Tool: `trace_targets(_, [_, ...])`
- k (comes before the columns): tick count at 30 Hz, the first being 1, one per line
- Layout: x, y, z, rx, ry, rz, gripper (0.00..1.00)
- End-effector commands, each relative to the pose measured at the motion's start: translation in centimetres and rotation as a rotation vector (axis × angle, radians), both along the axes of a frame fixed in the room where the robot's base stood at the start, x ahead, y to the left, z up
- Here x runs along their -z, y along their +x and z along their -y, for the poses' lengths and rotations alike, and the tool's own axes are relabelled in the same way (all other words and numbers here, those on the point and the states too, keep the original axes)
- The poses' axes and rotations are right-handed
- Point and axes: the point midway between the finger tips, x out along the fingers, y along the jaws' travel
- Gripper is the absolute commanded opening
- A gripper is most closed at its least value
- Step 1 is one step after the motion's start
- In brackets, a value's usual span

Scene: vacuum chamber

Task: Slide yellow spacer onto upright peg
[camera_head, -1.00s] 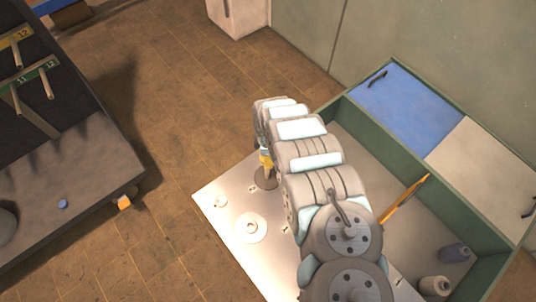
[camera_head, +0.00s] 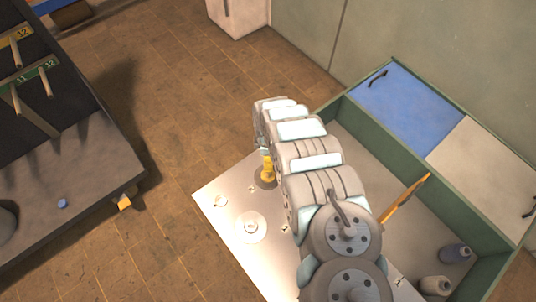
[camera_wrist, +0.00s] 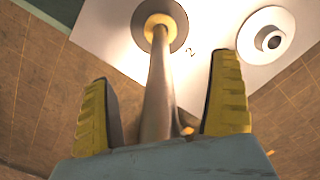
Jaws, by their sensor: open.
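The upright peg is a grey rod that shows in the wrist view (camera_wrist: 158,95), standing on a round grey base (camera_wrist: 178,38) on the pale plate. The yellow spacer (camera_wrist: 150,22) is a ring around the peg at its foot, down by the base. It also shows as a yellow patch in the head view (camera_head: 268,177), partly hidden by my arm. My gripper (camera_wrist: 162,70) is open, with one yellow-padded finger on each side of the peg, and holds nothing. The fingertips are above the spacer and apart from it.
A second round base with a short hollow stub (camera_head: 250,227) is beside the peg on the pale plate (camera_head: 222,187). A green-walled bench (camera_head: 375,125) holds an orange stick (camera_head: 405,198) and two spools (camera_head: 455,253) at right. A dark bench (camera_head: 70,185) stands at left.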

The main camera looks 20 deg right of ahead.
Motion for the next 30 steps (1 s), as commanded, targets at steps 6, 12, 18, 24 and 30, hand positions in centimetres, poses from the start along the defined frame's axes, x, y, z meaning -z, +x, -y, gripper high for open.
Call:
trace_targets(6, [-0.7,0.1,0.1,-0.001,-0.001,0.003,0.92])
trace_targets(12, [-2.2,0.0,-0.1,-0.002,0.000,-0.001,0.92])
trace_targets(18, [-4.2,0.1,0.1,-0.001,-0.002,0.001,0.92])
trace_targets(24, [-6.1,0.0,0.1,0.000,-0.003,0.000,0.92])
trace_targets(30, [-8.0,0.0,0.0,-0.002,-0.001,0.000,0.92])
